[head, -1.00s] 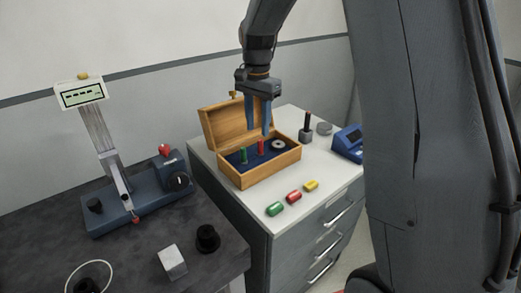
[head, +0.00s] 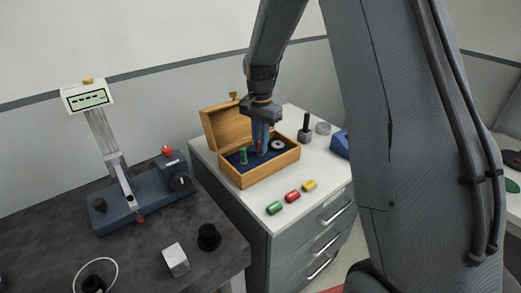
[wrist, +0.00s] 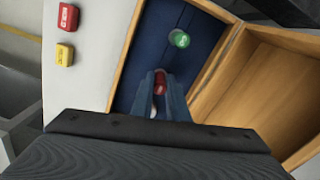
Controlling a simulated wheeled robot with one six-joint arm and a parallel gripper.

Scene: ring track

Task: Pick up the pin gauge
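The pin gauge appears to be the upright red-topped pin (head: 259,147) in the blue-lined wooden box; it also shows in the wrist view (wrist: 160,82). My gripper (head: 261,150) is down in the box, its two blue fingers closed in on either side of the red pin. In the wrist view my gripper (wrist: 160,80) has the red top between its fingertips, with no clear gap. The pin's lower part is hidden by the fingers. A green-topped pin (head: 243,156) stands to the left in the same box, apart from the fingers.
The box's open lid (head: 227,128) stands behind the pins. A grey ring (head: 277,146) lies to their right. A post on a block (head: 305,132) stands behind right.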

